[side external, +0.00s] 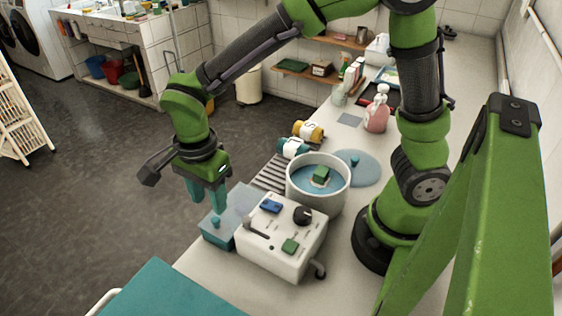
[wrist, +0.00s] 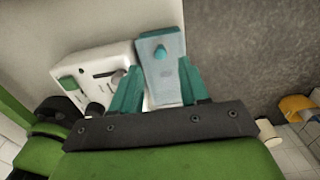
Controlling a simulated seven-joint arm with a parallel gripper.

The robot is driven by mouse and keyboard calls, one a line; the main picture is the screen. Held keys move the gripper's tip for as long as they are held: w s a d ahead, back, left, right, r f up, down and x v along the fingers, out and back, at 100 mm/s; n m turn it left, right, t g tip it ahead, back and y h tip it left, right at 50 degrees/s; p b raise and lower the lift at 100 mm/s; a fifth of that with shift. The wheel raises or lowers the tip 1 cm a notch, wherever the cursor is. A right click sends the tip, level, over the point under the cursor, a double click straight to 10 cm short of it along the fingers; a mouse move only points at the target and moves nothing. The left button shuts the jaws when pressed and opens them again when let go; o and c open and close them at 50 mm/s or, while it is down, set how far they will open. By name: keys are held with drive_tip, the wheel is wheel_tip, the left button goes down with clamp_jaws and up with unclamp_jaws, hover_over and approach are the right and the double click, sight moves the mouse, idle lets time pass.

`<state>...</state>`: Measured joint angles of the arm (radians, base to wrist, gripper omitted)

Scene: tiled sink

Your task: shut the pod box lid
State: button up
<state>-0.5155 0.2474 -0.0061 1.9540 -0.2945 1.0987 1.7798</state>
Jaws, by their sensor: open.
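The pod box (side external: 216,238) is a small teal box at the table's front edge, left of the white control unit. My gripper (side external: 209,198) is open and empty, with teal fingers pointing down over the box's outer side. In the wrist view the fingertips (wrist: 158,63) are spread on either side of the lid.
A white control unit (side external: 272,252) with knobs and coloured buttons stands close beside the box. A white pot (side external: 318,200) of blue liquid is behind it. Yellow (side external: 309,131) and teal rolls lie farther back. A teal surface (side external: 170,292) is at front left.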

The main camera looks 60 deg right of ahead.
wheel_tip(320, 180, up, 11)
drive_tip(key=shift+f, duration=0.15)
idle(0.4)
drive_tip(key=s+d+r+n+t+y, duration=0.1)
drive_tip(key=s+d+n+t, duration=0.2)
drive_tip(key=d+n, duration=0.4)
drive_tip(key=s+d+r+n+t+y, duration=0.1)
drive_tip(key=s+d+n+t, duration=0.3)
drive_tip(key=d+n, duration=0.3)
drive_tip(key=shift+s+d, duration=0.45)
drive_tip(key=shift+s, duration=0.4)
